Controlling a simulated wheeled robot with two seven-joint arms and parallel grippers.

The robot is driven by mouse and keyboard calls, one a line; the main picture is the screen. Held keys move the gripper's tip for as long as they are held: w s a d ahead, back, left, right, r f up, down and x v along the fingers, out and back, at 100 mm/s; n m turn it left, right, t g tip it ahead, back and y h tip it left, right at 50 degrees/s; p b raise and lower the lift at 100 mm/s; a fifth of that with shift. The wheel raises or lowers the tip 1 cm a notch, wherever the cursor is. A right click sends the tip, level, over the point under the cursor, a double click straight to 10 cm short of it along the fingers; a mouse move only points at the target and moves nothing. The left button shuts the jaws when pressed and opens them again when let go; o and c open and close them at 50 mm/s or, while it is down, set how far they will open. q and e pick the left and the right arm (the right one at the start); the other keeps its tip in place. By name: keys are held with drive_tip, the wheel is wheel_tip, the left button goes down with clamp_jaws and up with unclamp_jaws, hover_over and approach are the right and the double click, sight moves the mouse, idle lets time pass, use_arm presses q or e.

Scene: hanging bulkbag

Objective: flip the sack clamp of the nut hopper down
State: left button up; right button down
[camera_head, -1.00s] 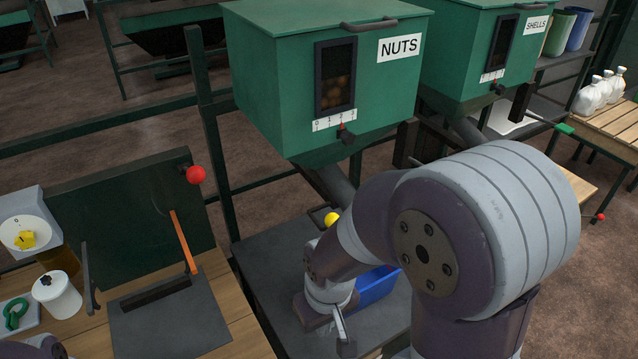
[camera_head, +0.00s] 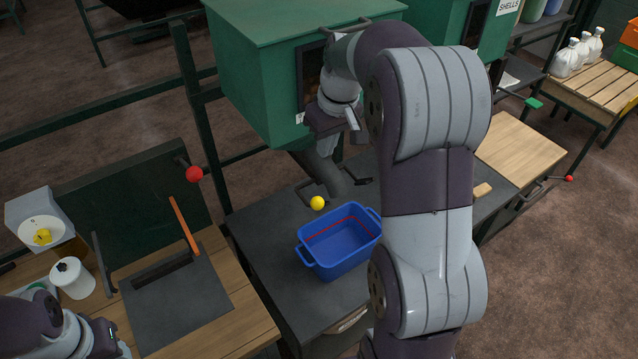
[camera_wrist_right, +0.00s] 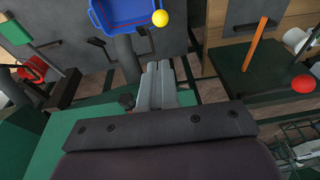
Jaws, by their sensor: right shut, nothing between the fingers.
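The nut hopper (camera_head: 250,90) is the green box at the back centre; my right arm hides its label and window. Its grey spout (camera_head: 318,168) comes down above the dark table. Beside the spout's lower end is a dark bar with a yellow knob (camera_head: 317,203), seemingly the sack clamp. The knob also shows in the right wrist view (camera_wrist_right: 161,18). My right gripper (camera_head: 328,142) is in front of the hopper's lower part, above the knob and apart from it. In the right wrist view its fingers (camera_wrist_right: 158,70) are shut and empty. My left arm shows at bottom left, without clear fingers.
A blue crate (camera_head: 343,262) stands on the dark table (camera_head: 265,230) below the spout. To the left are a red knob (camera_head: 194,174), an orange bar (camera_head: 185,225) and a white jar (camera_head: 72,280). The shells hopper (camera_head: 440,25) stands to the right.

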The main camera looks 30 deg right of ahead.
drive_tip(key=p, duration=0.4)
approach(317, 197)
drive_tip(key=x, duration=0.5)
drive_tip(key=shift+w, duration=0.35)
drive_tip(key=shift+s+f, duration=0.2)
drive_tip(key=shift+f, duration=0.55)
drive_tip(key=shift+f, duration=0.15)
